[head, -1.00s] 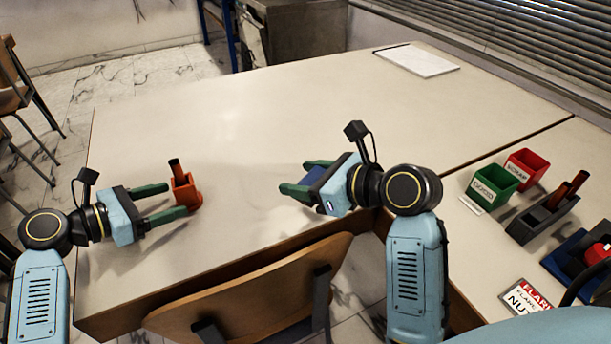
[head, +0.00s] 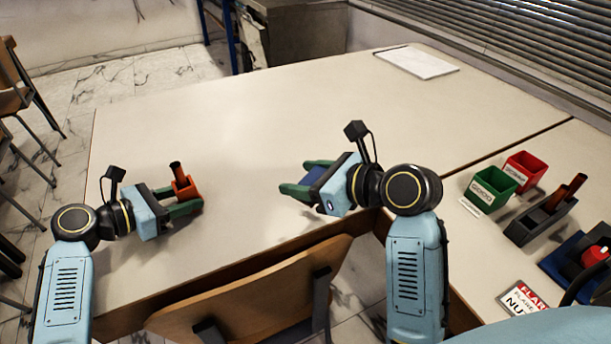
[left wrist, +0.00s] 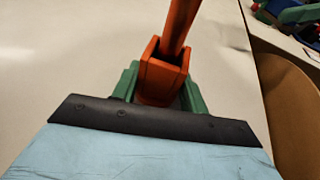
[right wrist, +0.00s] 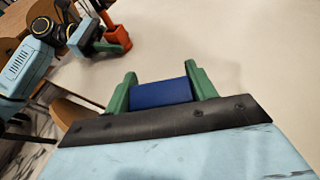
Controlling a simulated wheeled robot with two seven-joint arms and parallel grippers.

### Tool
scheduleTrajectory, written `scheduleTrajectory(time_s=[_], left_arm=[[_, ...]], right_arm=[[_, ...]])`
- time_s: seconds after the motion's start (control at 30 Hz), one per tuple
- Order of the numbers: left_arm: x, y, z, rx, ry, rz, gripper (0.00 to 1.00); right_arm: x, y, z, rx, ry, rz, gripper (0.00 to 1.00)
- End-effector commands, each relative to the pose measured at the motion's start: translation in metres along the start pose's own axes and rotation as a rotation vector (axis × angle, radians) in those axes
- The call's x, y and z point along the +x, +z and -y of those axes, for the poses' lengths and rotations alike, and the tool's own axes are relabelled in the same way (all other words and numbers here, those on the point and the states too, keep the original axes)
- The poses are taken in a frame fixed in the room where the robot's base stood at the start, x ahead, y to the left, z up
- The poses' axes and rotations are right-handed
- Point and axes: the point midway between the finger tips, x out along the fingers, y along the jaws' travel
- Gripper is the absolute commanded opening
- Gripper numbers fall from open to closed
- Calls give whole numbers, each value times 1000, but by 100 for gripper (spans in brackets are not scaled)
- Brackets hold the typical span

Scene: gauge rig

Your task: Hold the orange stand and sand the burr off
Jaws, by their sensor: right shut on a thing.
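The orange stand (head: 185,188) is on the table at the left, with a copper-brown tube (head: 176,170) standing in it. My left gripper (head: 184,198) has its green fingers on either side of the stand, low down. In the left wrist view the stand (left wrist: 160,78) sits between the fingers, with the tube (left wrist: 178,25) rising out of it; the fingers look open, and whether they touch it is hard to see. My right gripper (head: 297,175) is shut on a blue block (right wrist: 161,93), held near the table's front edge, well apart from the stand. The burr is too small to make out.
On the right-hand table are a green bin (head: 490,184), a red bin (head: 525,170), a dark grey holder (head: 535,222) with a brown tube, and a blue holder with a red thing. A white sheet (head: 417,62) lies at the back. A chair (head: 250,290) stands in front. The table middle is clear.

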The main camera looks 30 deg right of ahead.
Motion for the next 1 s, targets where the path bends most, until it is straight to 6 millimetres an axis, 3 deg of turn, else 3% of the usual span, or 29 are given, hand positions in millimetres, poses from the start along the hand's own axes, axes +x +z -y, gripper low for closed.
scheduleTrajectory(time_s=[0.37, 0.57, 0.8, 1.0], left_arm=[[0, -1, 0, -1, -1, -2, 24], [0, -1, 0, -1, -1, -3, 24], [0, -2, 0, -2, -1, -3, 24], [0, -2, 0, -2, -1, -4, 24]], right_arm=[[9, 7, -5, -17, 35, 3, 32], [55, 45, -39, -106, 238, 2, 32], [107, 104, -98, -249, 586, -2, 32], [141, 128, -115, -318, 761, -1, 32]])
